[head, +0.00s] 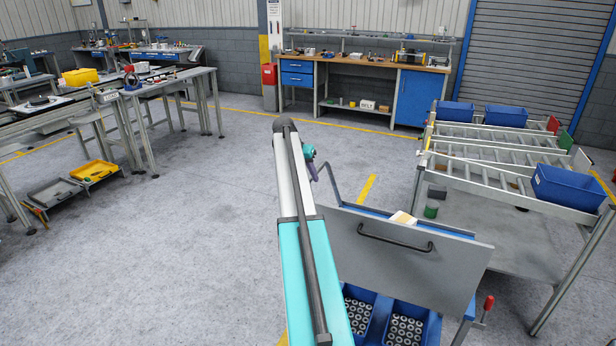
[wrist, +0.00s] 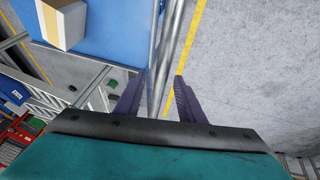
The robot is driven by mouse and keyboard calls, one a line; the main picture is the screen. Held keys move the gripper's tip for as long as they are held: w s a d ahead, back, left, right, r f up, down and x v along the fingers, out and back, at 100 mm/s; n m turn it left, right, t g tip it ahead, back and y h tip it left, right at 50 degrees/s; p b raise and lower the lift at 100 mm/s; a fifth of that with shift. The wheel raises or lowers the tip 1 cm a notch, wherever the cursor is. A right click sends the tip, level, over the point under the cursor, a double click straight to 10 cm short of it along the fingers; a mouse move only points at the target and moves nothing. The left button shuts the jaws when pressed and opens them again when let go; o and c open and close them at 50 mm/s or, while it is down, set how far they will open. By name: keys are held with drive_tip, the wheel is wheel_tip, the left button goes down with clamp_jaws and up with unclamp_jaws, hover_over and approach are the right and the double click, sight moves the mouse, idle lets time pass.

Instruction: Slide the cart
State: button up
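The cart has a blue deck (wrist: 120,35) with a cardboard box (wrist: 63,22) on it in the wrist view. In the head view it is mostly hidden behind a grey panel (head: 400,258); the box top (head: 403,218) shows above the panel. A bent grey tube (head: 331,184), seemingly the cart's handle, rises at its left. My gripper (head: 314,172) is beside this tube, partly hidden by my arm. In the wrist view my gripper (wrist: 160,78) has its purple fingers apart, with a silver bar (wrist: 167,40) between them. Contact cannot be told.
Blue bins of ring-shaped parts (head: 404,328) lie below the panel. A roller rack (head: 490,175) with blue bins stands close on the right. Benches (head: 150,85) line the left, and a workbench (head: 365,63) stands behind. The floor (head: 220,200) on the left is clear.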

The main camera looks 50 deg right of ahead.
drive_tip(key=shift+a+r, duration=0.1)
drive_tip(key=b+v, duration=0.3)
drive_tip(key=v, duration=1)
drive_tip(key=shift+r, duration=0.25)
drive_tip(key=shift+w, duration=0.1)
drive_tip(key=shift+a, duration=0.1)
